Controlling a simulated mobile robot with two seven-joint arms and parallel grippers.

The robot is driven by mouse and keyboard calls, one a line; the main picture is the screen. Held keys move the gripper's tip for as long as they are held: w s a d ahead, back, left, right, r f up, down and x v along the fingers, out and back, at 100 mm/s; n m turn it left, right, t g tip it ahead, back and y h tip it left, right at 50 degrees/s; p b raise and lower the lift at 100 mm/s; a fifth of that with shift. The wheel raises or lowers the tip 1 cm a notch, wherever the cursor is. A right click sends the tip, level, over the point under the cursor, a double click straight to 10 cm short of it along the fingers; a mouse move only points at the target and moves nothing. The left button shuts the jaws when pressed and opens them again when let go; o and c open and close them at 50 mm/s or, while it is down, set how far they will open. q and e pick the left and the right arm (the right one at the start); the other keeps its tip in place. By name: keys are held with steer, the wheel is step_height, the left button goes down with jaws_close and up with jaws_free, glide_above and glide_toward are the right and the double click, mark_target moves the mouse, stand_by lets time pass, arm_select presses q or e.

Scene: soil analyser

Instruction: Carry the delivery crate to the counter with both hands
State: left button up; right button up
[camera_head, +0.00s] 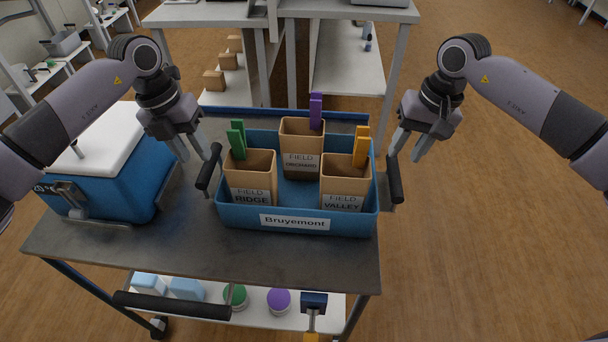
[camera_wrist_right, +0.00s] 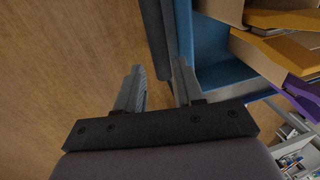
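The blue delivery crate (camera_head: 249,215), labelled "Bruyemont", sits upright on a metal cart top (camera_head: 130,243). It holds three brown bags: Ridge (camera_head: 248,172), Orchard (camera_head: 302,138) and Valley (camera_head: 345,180), with green, purple and orange clips. The crate has a black left handle (camera_head: 209,167) and right handle (camera_head: 394,180). My left gripper (camera_head: 195,157) is open, beside and above the left handle. My right gripper (camera_head: 406,157) is open near the right handle. In the right wrist view its fingers (camera_wrist_right: 157,85) are apart, with the dark handle (camera_wrist_right: 155,42) ahead between them; contact is not clear.
A blue cooler box with a white lid (camera_head: 95,140) stands left of the crate. A cart push handle (camera_head: 168,305) is in front. A lower shelf holds several containers. White tables (camera_head: 345,12) stand behind; wooden floor (camera_head: 480,230) is clear on the right.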

mark_target(205, 167)
stand_by(0.4)
